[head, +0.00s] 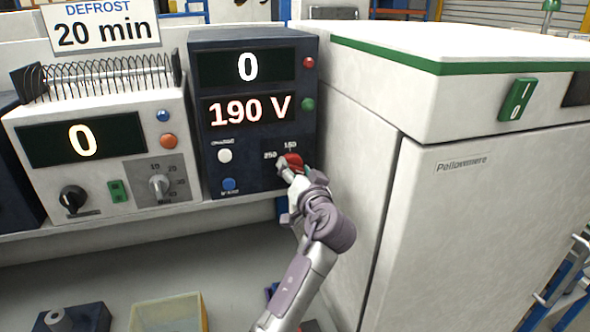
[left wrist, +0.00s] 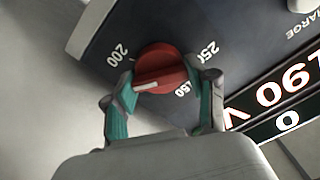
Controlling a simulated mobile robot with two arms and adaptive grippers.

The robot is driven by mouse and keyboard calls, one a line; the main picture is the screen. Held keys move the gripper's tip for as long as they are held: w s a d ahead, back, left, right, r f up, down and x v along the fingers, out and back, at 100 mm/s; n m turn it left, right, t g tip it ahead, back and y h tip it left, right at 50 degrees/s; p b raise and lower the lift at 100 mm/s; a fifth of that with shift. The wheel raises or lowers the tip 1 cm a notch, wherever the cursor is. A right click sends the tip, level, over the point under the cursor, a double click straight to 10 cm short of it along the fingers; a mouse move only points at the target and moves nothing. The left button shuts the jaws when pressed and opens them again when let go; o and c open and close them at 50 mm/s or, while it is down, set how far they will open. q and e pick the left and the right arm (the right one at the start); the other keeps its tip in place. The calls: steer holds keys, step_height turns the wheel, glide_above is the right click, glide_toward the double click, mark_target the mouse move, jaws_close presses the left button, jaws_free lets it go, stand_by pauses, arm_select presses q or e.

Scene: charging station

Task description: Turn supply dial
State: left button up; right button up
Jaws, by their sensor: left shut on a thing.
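The supply dial is a red knob (head: 292,161) at the lower right of a dark blue supply unit (head: 257,137). In the left wrist view the red knob (left wrist: 160,69) sits between numbers 200, 150 and 250, with a pale pointer bar on its face. My left gripper (head: 290,172) is at the knob, and its teal-padded fingers (left wrist: 161,88) are shut on the knob from both sides. The unit's displays read 0 and 190 V (head: 248,109). My right gripper is not in view.
A white unit (head: 100,145) with a coil, a black knob and a grey dial stands left of the supply unit. A sign (head: 101,24) reads DEFROST 20 min. A large white cabinet (head: 470,220) stands close on the right. A yellow bin (head: 168,313) is below.

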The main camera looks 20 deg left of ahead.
mark_target(290, 122)
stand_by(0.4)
arm_select(q)
steer(key=o, duration=1.2)
steer(key=shift+c, duration=0.2)
step_height(290, 122, up, 10)
steer(key=shift+r, duration=0.1)
